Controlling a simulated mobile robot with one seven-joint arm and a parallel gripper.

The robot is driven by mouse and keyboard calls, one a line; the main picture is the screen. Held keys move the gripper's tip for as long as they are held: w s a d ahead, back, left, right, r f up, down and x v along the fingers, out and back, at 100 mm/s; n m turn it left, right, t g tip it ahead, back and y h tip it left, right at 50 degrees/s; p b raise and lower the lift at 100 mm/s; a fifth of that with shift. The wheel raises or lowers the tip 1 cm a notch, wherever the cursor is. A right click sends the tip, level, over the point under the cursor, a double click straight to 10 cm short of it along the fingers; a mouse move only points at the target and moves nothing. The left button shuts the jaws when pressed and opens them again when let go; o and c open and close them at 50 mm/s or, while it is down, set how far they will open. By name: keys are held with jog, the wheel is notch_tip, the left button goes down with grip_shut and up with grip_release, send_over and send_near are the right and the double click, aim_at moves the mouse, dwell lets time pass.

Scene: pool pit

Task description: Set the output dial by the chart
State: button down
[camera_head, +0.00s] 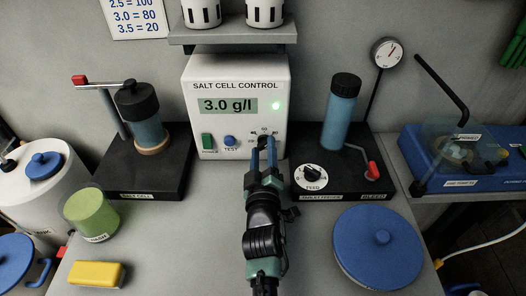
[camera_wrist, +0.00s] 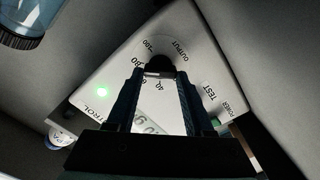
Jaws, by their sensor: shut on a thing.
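The salt cell control box (camera_head: 238,72) stands against the back wall, its display (camera_head: 227,105) reading 3.0 g/l and a green light lit. The chart (camera_head: 138,17), cut off at the top, shows 2.5 = 100, 3.0 = 80 and 3.5 = 20. My gripper (camera_head: 264,142) reaches the box's lower right and is shut on the black output dial. The wrist view shows the dial (camera_wrist: 158,64) between my fingertips (camera_wrist: 158,74), with OUTPUT and scale numbers around it. The fingers hide part of the scale, and I cannot tell where the dial points.
The blue test button (camera_head: 230,141) and green power switch (camera_head: 208,141) are left of the dial. The tablet feeder (camera_head: 340,105) with its feed knob (camera_head: 312,174) stands close right, the salt cell (camera_head: 148,120) left. A blue lid (camera_head: 378,245) lies front right.

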jog(key=shift+m, duration=0.6)
jog(key=shift+c, duration=1.4)
grip_release()
jog(key=s+p, duration=0.6)
jog(key=s, duration=0.1)
jog(key=shift+r+p, duration=0.3)
jog(key=shift+p, duration=0.05)
jog(key=s, duration=0.1)
jog(key=s+p, duration=0.1)
jog(key=s, duration=0.2)
jog(key=shift+s+f+p, duration=0.35)
jog(key=shift+s+p, duration=0.05)
jog(key=shift+s, duration=0.6)
